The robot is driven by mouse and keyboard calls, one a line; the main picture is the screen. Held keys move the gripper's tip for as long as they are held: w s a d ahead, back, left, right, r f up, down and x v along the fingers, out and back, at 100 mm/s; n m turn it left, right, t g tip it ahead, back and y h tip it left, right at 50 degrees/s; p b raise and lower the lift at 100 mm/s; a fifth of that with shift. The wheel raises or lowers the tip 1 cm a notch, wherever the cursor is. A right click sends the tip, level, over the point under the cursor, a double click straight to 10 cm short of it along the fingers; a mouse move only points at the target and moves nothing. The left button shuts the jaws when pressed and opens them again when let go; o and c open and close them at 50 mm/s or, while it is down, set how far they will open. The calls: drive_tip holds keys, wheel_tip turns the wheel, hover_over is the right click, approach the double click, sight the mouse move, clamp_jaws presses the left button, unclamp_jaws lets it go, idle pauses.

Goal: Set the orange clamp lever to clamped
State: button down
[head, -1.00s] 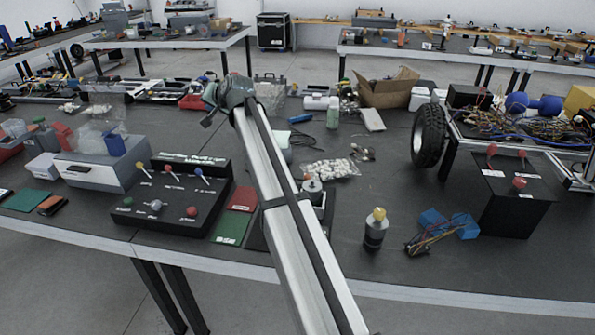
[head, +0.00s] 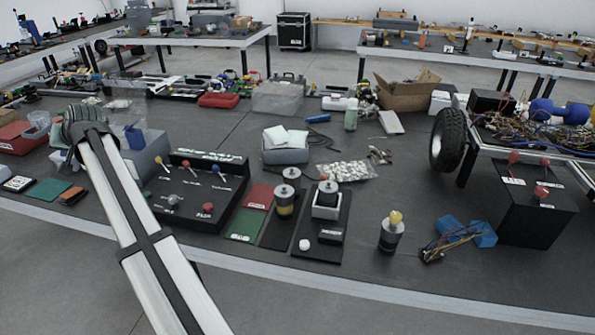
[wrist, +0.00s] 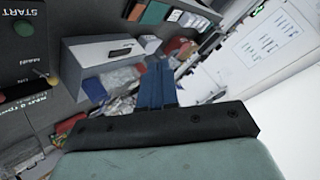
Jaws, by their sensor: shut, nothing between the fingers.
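No lever is clearly readable as the orange clamp lever. A black panel (head: 195,192) at the left of the table in the head view carries several coloured knobs and short levers, including one with a yellow-orange knob (head: 158,161). A black box (head: 535,213) at the right carries red-orange knobs (head: 541,191). Their settings are too small to tell. My gripper (wrist: 157,85) shows dark blue fingers, shut and empty, in the wrist view. In the head view my arm reaches over the left of the table and hides the fingers. Part of the black panel (wrist: 25,45) shows at the wrist view's left.
A grey box (head: 146,156) stands beside the panel. Red and green mats (head: 243,222), black bases with cylinders (head: 328,210) and a yellow-topped cylinder (head: 391,235) lie farther right. A wheel (head: 449,140) stands near the black box. The front middle of the table is partly clear.

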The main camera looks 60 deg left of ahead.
drive_tip(key=s+n, duration=0.2)
drive_tip(key=s, duration=0.2)
drive_tip(key=w+a+f+n+t+h, duration=0.15)
drive_tip(key=w+f+n, duration=0.25)
drive_tip(key=w, duration=0.6)
drive_tip(key=w+a+f+n+t+h, duration=0.1)
drive_tip(key=w+f+n+t+h, duration=0.2)
drive_tip(key=w, duration=0.7)
drive_tip(key=w+a+f+n+t+h, duration=0.15)
drive_tip(key=w+f+n, duration=0.25)
drive_tip(key=w, duration=0.7)
drive_tip(key=w+d+f+n+h, duration=0.2)
drive_tip(key=w+d+n, duration=0.1)
drive_tip(key=w, duration=0.9)
drive_tip(key=w+d+f+n+t+h, duration=0.1)
drive_tip(key=w+d+n+h, duration=0.2)
drive_tip(key=w, duration=1)
drive_tip(key=w+d+f+n+t+h, duration=0.1)
drive_tip(key=w+n, duration=0.4)
drive_tip(key=w, duration=0.8)
drive_tip(key=shift+d+f+h, duration=0.7)
drive_tip(key=shift+d+f, duration=0.1)
drive_tip(key=shift+d, duration=0.45)
drive_tip(key=shift+w+f, duration=0.1)
